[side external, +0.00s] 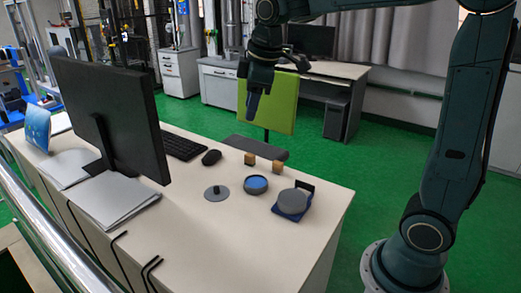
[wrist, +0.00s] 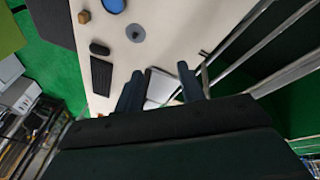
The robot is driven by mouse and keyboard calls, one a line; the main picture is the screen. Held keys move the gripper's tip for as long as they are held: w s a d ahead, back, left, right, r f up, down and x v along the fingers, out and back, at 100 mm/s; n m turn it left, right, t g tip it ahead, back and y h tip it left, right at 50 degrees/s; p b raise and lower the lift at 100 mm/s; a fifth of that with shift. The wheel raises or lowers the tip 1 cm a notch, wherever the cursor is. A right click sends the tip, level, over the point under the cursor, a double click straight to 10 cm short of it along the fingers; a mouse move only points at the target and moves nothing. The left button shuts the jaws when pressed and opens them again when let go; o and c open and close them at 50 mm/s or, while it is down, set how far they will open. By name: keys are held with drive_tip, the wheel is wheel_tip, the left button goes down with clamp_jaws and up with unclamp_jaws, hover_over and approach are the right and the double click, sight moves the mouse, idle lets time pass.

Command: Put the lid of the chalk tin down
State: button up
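A flat grey round lid with a dark knob (side external: 217,193) lies on the desk, knob up. It also shows in the wrist view (wrist: 135,33). The open chalk tin (side external: 256,185), round with a blue inside, stands just right of the lid, apart from it. The tin's blue part shows at the top edge of the wrist view (wrist: 111,5). My gripper (side external: 253,107) is high above the desk, well clear of lid and tin. In the wrist view my gripper (wrist: 159,80) has its fingers spread with nothing between them.
A grey disc (side external: 292,202) rests on a dark blue holder at the desk's right. Two small wooden blocks (side external: 250,159) (side external: 277,167) stand behind the tin. A mouse (side external: 211,157), keyboard (side external: 182,146) and large monitor (side external: 115,115) stand left.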

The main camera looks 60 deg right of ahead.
drive_tip(key=s+a+f+m+t, duration=0.1)
drive_tip(key=s+f+m, duration=0.1)
drive_tip(key=s, duration=0.9)
drive_tip(key=s+a+f+m+t, duration=0.1)
drive_tip(key=s+m, duration=0.4)
drive_tip(key=s, duration=0.6)
drive_tip(key=shift+a+f, duration=0.35)
drive_tip(key=shift+a, duration=0.2)
